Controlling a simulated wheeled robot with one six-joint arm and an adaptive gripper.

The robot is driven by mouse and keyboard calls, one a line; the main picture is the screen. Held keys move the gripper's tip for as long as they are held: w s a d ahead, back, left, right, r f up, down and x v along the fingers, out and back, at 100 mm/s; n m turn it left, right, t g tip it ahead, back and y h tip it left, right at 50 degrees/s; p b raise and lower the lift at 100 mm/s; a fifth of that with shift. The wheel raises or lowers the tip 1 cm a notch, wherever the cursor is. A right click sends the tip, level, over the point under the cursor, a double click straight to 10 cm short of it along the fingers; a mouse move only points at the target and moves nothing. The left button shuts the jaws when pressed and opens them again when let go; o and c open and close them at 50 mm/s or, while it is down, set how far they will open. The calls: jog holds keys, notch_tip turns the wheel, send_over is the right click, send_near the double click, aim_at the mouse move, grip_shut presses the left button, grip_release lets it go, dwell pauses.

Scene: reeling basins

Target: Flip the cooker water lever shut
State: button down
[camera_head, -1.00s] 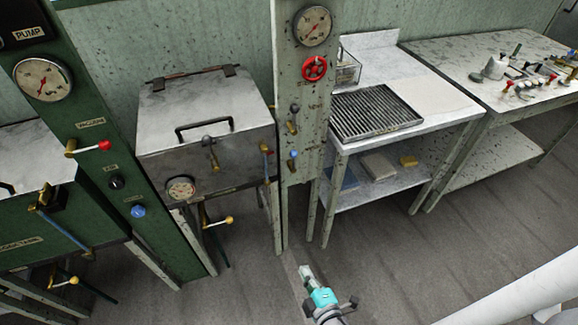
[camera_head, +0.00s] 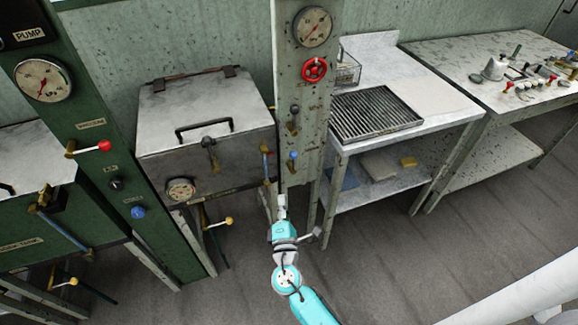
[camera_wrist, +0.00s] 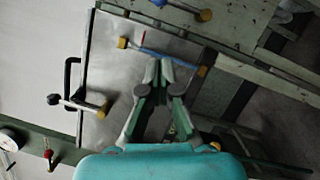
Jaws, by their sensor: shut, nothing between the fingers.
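The cooker is the grey metal box (camera_head: 165,150) with a lid handle and gauge. A dark-knobbed lever (camera_head: 209,143) is on its front and a blue tube (camera_head: 265,165) with brass ends at its right. On the pale column (camera_head: 310,120) beside it are a blue-knobbed lever (camera_head: 293,156) and a dark-knobbed one (camera_head: 294,110); their labels are unreadable, so I cannot tell which is the water lever. My gripper (camera_head: 281,201) is shut and empty below the column levers.
A yellow-knobbed lever (camera_head: 228,221) sits under the cooker. The green panel (camera_head: 95,130) at left carries a red-knobbed lever (camera_head: 103,146). A red valve wheel (camera_head: 314,69) is higher on the column. A table with a grille (camera_head: 375,112) stands to the right. The floor in front is clear.

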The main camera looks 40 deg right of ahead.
jog(key=s+d+r+x, duration=0.1)
jog(key=d+x, duration=0.1)
jog(key=x, duration=1)
jog(key=shift+d, duration=0.2)
